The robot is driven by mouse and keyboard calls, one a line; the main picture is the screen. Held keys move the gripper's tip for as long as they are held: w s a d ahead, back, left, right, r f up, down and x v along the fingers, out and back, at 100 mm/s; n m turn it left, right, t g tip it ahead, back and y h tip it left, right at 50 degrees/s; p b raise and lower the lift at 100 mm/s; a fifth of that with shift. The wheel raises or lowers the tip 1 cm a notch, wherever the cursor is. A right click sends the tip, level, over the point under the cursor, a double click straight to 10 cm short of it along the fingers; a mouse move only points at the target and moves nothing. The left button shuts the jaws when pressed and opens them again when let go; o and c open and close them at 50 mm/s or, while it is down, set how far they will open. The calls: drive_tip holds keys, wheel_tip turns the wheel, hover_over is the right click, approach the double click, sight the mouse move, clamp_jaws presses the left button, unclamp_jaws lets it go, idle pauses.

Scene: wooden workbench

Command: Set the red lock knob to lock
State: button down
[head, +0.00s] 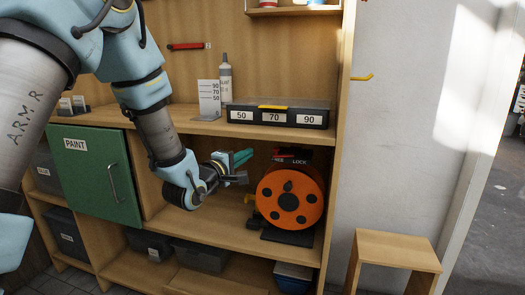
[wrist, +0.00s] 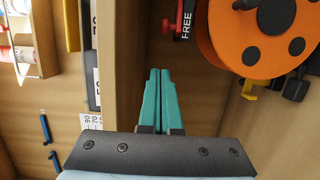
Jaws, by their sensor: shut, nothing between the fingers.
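An orange reel (head: 290,197) with dark round spots stands on the middle shelf; part of it also shows at the upper right of the wrist view (wrist: 255,38). Above it in the head view is a dark strip with a LOCK label (head: 299,161). The small red knob (head: 278,157) is at the strip's left end, by the FREE marking; red also shows by FREE in the wrist view (wrist: 189,8). Its exact pointing is unclear. My gripper (head: 246,155) has teal fingers, shut and empty, left of the knob and apart from it. The fingers also show in the wrist view (wrist: 160,73).
Above is the bench top with a drawer box (head: 278,116) marked 50, 70, 90 and a bottle (head: 226,83). A green PAINT door (head: 95,175) is at left. The shelf edge and the cabinet's right side panel (head: 335,150) bound the reel's bay. A wooden stool (head: 397,250) stands right.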

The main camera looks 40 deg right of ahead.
drive_tip(key=d+p, duration=0.2)
drive_tip(key=d, duration=0.6)
drive_tip(key=shift+s, duration=0.25)
idle(0.4)
